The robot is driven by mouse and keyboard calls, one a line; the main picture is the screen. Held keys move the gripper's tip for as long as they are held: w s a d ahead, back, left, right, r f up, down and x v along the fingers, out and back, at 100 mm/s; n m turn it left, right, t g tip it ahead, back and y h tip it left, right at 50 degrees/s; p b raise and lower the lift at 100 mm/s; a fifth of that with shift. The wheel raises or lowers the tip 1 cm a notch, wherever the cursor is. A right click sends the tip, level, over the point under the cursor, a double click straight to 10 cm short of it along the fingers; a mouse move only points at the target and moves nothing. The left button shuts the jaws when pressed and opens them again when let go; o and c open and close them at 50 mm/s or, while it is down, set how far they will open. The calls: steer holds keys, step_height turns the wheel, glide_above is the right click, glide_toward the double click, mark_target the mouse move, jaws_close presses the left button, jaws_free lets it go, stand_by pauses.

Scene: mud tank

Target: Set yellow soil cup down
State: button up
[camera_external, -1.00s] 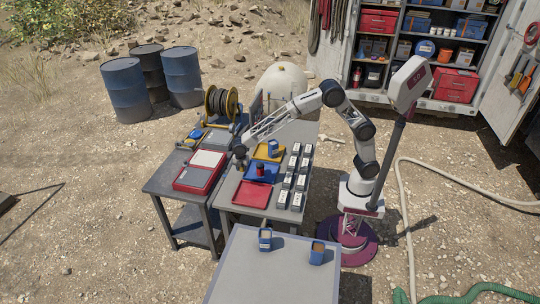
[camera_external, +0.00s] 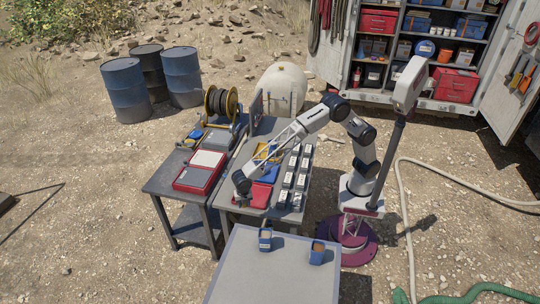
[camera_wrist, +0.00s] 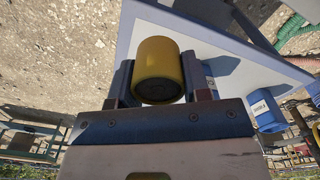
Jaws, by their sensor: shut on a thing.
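The yellow soil cup (camera_wrist: 158,62) is held between the two dark fingers of my gripper (camera_wrist: 160,82) in the wrist view. One round end of it faces the camera, and its inside is hidden. In the external view my gripper (camera_external: 243,202) is low over the red tray (camera_external: 262,196) at the near end of the grey table. The held cup is too small and hidden there to make out. I cannot tell whether it touches anything.
A blue tray (camera_external: 272,172) and a partly hidden yellow tray (camera_external: 261,150) lie behind. Several grey labelled boxes (camera_external: 296,180) stand in rows to the right. Two blue cups (camera_external: 265,241) (camera_external: 317,254) stand on the front table (camera_external: 260,285).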

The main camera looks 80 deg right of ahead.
steer(key=s+a+n, duration=0.4)
steer(key=s+a, duration=0.9)
steer(key=a, duration=0.4)
steer(key=n, duration=0.3)
glide_above(285, 282)
step_height(285, 282, down, 5)
steer(key=shift+f, duration=0.3)
steer(key=shift+f, duration=3.1)
steer(key=shift+f, duration=0.1)
steer(key=shift+f, duration=1.8)
steer(key=shift+f, duration=0.1)
